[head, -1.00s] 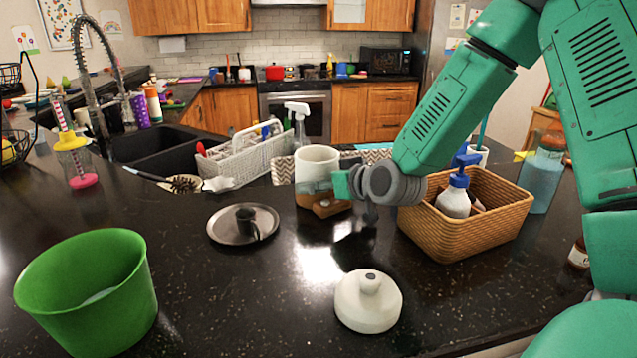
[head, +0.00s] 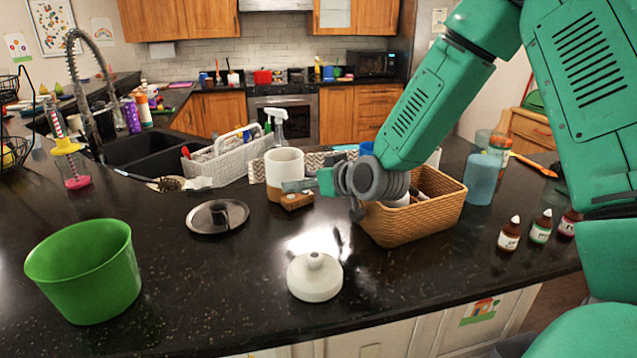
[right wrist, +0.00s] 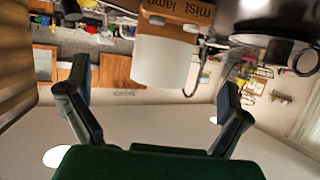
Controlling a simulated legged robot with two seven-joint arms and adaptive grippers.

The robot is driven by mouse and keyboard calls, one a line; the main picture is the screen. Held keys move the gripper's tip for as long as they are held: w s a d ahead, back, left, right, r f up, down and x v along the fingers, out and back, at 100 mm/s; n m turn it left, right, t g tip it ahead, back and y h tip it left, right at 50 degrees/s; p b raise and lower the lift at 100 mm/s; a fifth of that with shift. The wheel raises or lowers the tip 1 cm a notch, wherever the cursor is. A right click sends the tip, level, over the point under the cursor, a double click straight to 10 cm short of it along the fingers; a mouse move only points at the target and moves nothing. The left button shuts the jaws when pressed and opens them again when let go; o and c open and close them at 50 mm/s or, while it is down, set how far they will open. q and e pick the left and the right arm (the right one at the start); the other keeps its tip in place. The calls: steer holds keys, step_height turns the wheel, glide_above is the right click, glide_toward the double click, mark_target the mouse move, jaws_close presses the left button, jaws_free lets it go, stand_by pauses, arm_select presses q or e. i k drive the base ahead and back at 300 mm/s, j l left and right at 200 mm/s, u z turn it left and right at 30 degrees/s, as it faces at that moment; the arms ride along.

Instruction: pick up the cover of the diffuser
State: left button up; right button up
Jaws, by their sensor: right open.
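The diffuser (head: 285,164), a white cylinder on a wood-coloured base, stands on the dark counter. In the right wrist view it appears upside down, its white part (right wrist: 163,62) between the finger lines and lettering on its base. A white dome with a small knob (head: 315,279), which looks like a cover, sits apart on the counter nearer the front edge. My right gripper (head: 318,184) is beside the diffuser, partly in front of it. In the right wrist view its fingers (right wrist: 153,100) are spread with nothing held. My left gripper is not in view.
A wicker basket (head: 425,222) stands under and right of my right wrist. A green bucket (head: 85,275) is at the left. A round metal lid (head: 204,227) lies left of the dome. Small bottles (head: 541,227) stand at the right. The counter around the dome is clear.

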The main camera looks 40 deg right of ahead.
mark_target(313, 276)
steer(key=k+j, duration=0.25)
steer(key=j, duration=0.15)
steer(key=k+j, duration=0.2)
steer(key=j, duration=0.2)
steer(key=k+j, duration=0.25)
steer(key=j, duration=0.1)
